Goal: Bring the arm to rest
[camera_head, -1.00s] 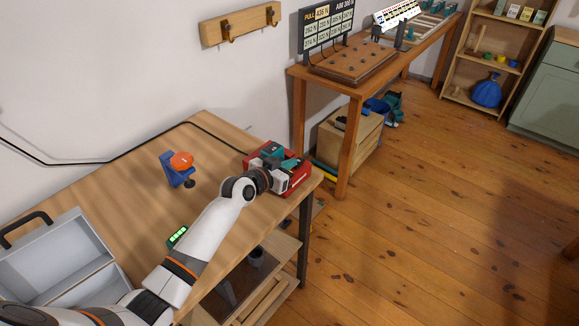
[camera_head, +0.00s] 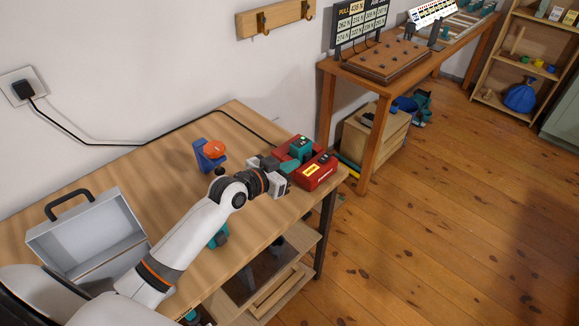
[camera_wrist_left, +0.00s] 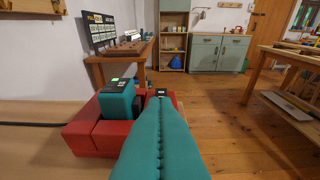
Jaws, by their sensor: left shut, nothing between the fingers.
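My left arm reaches in from the lower left over the wooden workbench (camera_head: 150,165). Its gripper (camera_head: 289,167) is shut and empty, at the near left side of a red box with a teal device on it (camera_head: 318,172). In the left wrist view the teal fingers (camera_wrist_left: 160,140) lie together as one long shape. The red box (camera_wrist_left: 92,142) and its teal device with a green light (camera_wrist_left: 118,100) are just left of them. I cannot tell whether the fingers touch the box. My right gripper is not in view.
A blue stand with an orange top (camera_head: 211,153) is behind my forearm. An open grey case (camera_head: 85,240) is at the left. A small teal item (camera_head: 219,237) lies beside my forearm. A black cable (camera_head: 110,146) runs along the wall. Open floor (camera_head: 430,210) lies to the right.

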